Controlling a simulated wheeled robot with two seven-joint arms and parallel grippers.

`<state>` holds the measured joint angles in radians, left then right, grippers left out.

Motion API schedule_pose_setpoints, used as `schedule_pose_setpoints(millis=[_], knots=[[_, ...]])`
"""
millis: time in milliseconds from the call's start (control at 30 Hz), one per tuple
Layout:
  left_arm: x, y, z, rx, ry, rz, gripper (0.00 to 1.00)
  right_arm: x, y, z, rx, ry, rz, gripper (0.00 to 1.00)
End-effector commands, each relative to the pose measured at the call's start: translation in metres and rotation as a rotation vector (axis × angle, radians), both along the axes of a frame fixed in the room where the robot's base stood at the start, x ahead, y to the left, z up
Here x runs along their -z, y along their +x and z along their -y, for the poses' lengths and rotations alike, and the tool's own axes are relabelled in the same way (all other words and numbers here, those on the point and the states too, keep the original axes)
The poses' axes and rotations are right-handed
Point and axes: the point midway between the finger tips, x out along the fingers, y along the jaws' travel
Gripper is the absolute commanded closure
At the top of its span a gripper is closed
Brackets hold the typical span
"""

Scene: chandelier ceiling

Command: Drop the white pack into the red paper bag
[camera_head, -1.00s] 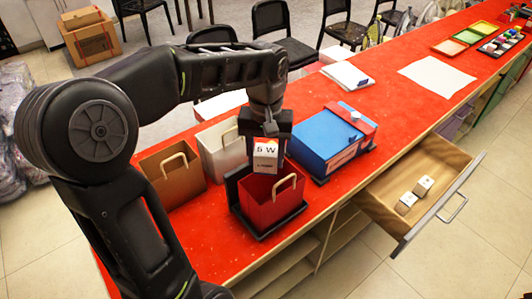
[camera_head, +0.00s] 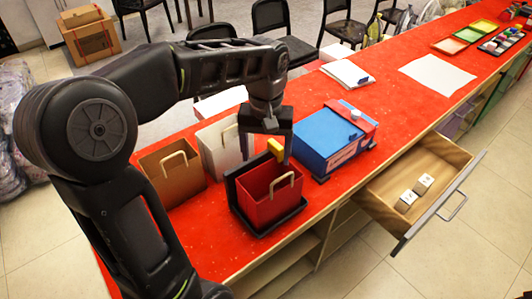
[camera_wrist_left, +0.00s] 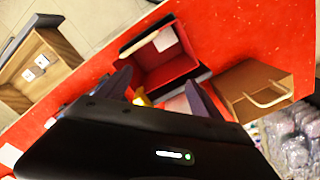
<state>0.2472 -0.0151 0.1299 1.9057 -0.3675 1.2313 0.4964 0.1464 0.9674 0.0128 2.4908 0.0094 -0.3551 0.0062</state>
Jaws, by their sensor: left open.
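The red paper bag (camera_head: 268,201) stands upright in a black holder (camera_head: 258,230) on the red counter, its cream handle towards the front right. My left gripper (camera_head: 266,154) is open just above the bag's back part, fingers pointing down. The white pack no longer shows between the fingers in the head view, and the bag's inside is mostly hidden there. The wrist view shows the red bag (camera_wrist_left: 170,72) open beneath the fingers. My right gripper is out of view.
A brown bag (camera_head: 172,174) and a white bag (camera_head: 222,150) stand left of and behind the red one. A blue box (camera_head: 327,139) is close on the right. An open drawer (camera_head: 452,152) with two small boxes juts out at front right. A small yellow thing (camera_head: 275,148) shows by the gripper.

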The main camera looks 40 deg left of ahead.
Motion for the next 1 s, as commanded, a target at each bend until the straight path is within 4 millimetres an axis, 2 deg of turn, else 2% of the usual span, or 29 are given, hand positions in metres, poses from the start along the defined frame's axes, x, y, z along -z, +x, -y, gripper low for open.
schedule_pose_setpoints(millis=[300,433,567,1000], knots=[[-0.047,0.001,0.0,0.0,0.001,0.005,0.24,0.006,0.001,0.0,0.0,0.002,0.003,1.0],[-0.069,0.0,0.0,0.0,0.0,0.001,0.24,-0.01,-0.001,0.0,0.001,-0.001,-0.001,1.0],[-0.074,0.0,0.0,0.0,0.0,0.001,0.24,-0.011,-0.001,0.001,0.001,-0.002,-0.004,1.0],[-0.073,0.0,0.0,0.0,0.0,0.001,0.24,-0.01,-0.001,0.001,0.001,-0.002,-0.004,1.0]])
